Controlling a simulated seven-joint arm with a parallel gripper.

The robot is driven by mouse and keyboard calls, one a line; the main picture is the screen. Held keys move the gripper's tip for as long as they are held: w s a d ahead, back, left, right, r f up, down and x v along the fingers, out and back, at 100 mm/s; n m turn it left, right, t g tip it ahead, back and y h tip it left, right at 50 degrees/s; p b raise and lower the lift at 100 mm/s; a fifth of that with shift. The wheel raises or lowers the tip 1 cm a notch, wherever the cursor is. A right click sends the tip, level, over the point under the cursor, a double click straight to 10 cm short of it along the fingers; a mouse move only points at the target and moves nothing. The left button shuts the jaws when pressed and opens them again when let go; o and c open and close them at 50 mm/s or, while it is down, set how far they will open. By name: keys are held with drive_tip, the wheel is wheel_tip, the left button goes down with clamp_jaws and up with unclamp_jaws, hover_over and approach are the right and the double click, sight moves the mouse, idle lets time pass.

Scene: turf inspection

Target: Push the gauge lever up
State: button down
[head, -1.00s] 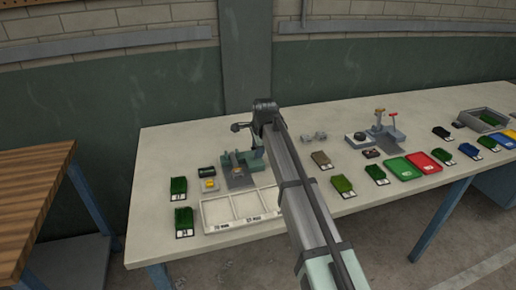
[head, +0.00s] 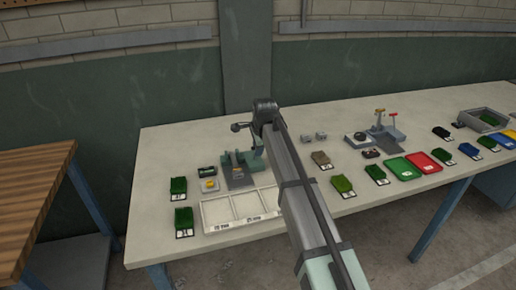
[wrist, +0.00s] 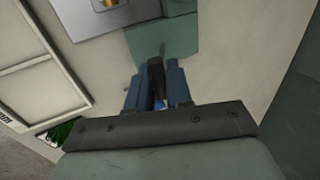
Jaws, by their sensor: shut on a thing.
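The gauge (head: 240,178) stands on the bench behind the white tray, with a grey plate and a green base. Its right part is hidden behind my arm in the head view. In the wrist view its green base (wrist: 165,38) and grey plate (wrist: 120,18) show at the top. My gripper (wrist: 157,82) has its blue fingers closed around the dark lever (wrist: 156,72) of the gauge. In the head view my arm hides the fingers and the lever, so the lever's height is hard to tell.
A white compartment tray (head: 204,220) lies in front of the gauge; its edge also shows in the wrist view (wrist: 70,75). Labelled turf samples (head: 180,186) lie to the left. Several trays, samples and another device (head: 385,132) stand to the right. A wall runs behind the bench.

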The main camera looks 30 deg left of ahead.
drive_tip(key=shift+w+a+r, duration=0.1)
drive_tip(key=shift+w+a+r, duration=0.3)
drive_tip(key=shift+w+a, duration=0.55)
drive_tip(key=shift+w+a+g+h, duration=0.45)
drive_tip(key=shift+g+h, duration=0.05)
drive_tip(key=shift+w+a, duration=0.55)
drive_tip(key=shift+w+a+f, duration=0.55)
drive_tip(key=shift+w+a, duration=0.15)
drive_tip(key=shift+w+a+f, duration=0.1)
drive_tip(key=shift+w+a, duration=0.05)
drive_tip(key=shift+a, duration=0.1)
drive_tip(key=c, duration=1.2)
unclamp_jaws()
